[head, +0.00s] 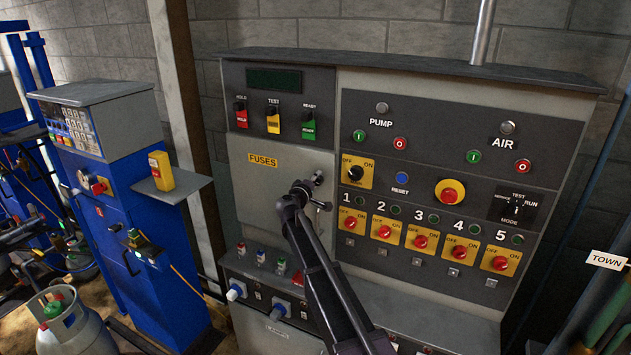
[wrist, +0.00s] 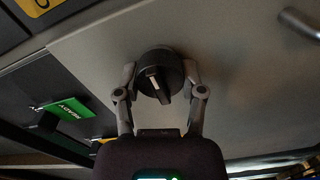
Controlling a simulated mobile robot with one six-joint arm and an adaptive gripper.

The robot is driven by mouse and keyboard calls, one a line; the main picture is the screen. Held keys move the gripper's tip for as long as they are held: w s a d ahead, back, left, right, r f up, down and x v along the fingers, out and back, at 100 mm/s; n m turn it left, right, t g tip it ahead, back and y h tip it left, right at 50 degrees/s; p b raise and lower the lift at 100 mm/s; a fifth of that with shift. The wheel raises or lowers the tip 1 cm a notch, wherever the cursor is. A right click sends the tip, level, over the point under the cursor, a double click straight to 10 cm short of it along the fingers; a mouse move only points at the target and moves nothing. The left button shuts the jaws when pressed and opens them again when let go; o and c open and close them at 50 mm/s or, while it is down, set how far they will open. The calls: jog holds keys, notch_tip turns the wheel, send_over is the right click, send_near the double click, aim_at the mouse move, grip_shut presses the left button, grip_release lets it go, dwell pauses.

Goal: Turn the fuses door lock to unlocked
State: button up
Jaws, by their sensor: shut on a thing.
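The fuses door (head: 265,200) is a grey panel with a yellow FUSES label, and it looks closed. Its lock (wrist: 153,60) is a round black knob with a raised bar and a pale mark, near the door's right edge in the head view. My gripper (wrist: 160,85) is shut on the lock, one finger on each side of it in the wrist view. In the head view my gripper (head: 308,195) reaches the lock from below and partly hides it. I cannot tell from the mark whether the lock is locked or unlocked.
Right of the door is a dark panel with a row of red rotary switches (head: 420,241) and a red and yellow stop button (head: 449,194). Sockets and plugs (head: 278,310) sit below the door. A blue cabinet (head: 140,220) stands at the left.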

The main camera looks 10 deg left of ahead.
jog(key=o, duration=1.2)
jog(key=shift+c, duration=0.2)
jog(key=shift+s, duration=0.15)
jog(key=v, duration=1.1)
jog(key=shift+s+a, duration=0.15)
jog(key=shift+s, duration=0.2)
